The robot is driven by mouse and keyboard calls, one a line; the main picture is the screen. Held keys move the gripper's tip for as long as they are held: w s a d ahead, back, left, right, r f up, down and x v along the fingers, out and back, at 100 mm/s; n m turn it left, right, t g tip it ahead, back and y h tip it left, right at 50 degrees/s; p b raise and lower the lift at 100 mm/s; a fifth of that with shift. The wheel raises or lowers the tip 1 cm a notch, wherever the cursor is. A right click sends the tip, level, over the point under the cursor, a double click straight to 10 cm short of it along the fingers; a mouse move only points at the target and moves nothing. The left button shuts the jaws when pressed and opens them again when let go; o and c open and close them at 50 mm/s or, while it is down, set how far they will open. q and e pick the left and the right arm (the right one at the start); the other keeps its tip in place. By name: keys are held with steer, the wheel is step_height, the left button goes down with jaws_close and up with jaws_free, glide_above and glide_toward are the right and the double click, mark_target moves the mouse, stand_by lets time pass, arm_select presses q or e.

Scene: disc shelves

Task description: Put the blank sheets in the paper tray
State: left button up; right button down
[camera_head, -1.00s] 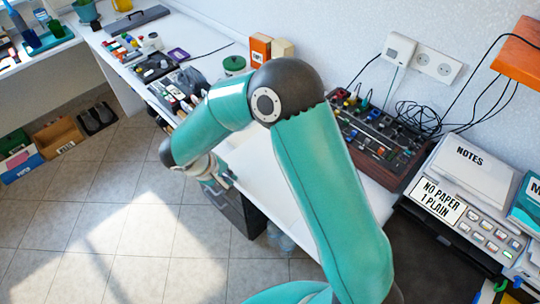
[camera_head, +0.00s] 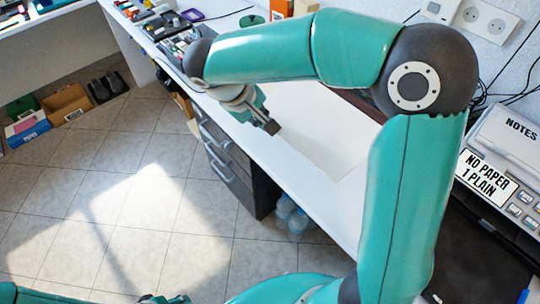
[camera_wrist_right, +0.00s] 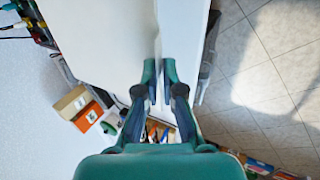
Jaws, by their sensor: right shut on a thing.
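The blank white sheets (camera_head: 320,148) lie flat-looking over the white desk. They also fill the upper left of the right wrist view (camera_wrist_right: 105,40). My right gripper (camera_head: 268,126) is shut on the sheets' edge at the desk's front side; its two fingers (camera_wrist_right: 160,80) close together at that edge in the wrist view. A grey machine carries a sign (camera_head: 487,178) reading "NO PAPER 1 PLAIN". A dark area (camera_head: 480,255) lies below its front; I cannot tell whether it is the paper tray. Only a sliver of my left gripper (camera_head: 165,299) shows at the bottom edge.
A dark drawer unit (camera_head: 228,165) and bottles (camera_head: 290,216) stand below the desk. Small items (camera_head: 180,45) and orange and cream boxes (camera_head: 280,9) stand at the back. My right arm hides part of the desk.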

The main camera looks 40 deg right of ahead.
mark_target(269, 163)
step_height(269, 163, down, 16)
steer(key=shift+r+b, duration=0.15)
steer(key=shift+b, duration=0.45)
steer(key=c, duration=1.8)
jaws_free()
steer(key=o, duration=0.5)
